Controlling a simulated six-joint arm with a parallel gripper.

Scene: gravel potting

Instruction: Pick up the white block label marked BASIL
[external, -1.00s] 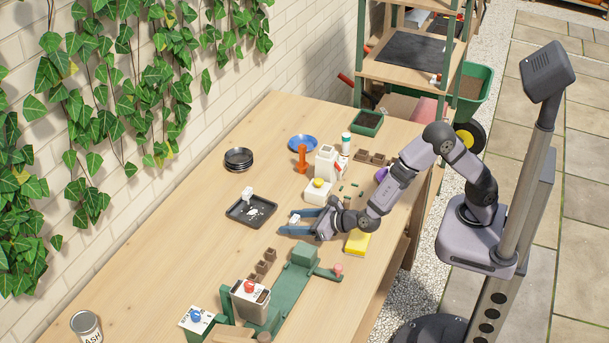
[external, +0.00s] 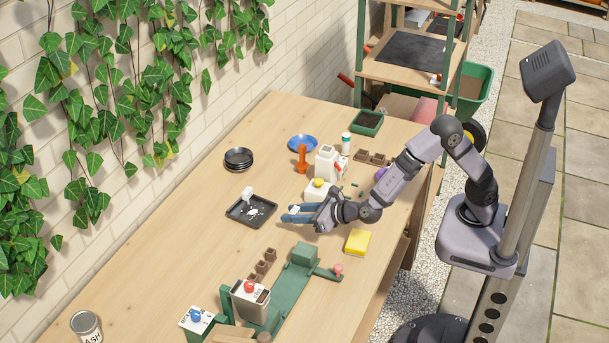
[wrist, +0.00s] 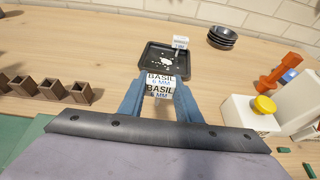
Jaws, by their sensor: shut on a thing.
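The white block label (wrist: 160,86) is marked BASIL and 6 MM in the wrist view. It sits between the two blue fingers of my gripper (wrist: 160,98), which is shut on it. In the external view my gripper (external: 300,213) is above the table, just right of the black tray, and the label (external: 294,210) shows as a small white patch at the fingers. Much of the label is hidden by the fingers there.
A black tray (external: 236,213) holds white bits, with another white block (external: 248,193) at its far edge. A white box with a yellow knob (wrist: 238,118) stands close on the right. Brown pots (wrist: 50,88) stand left. A yellow block (external: 357,241) lies near the table's front edge.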

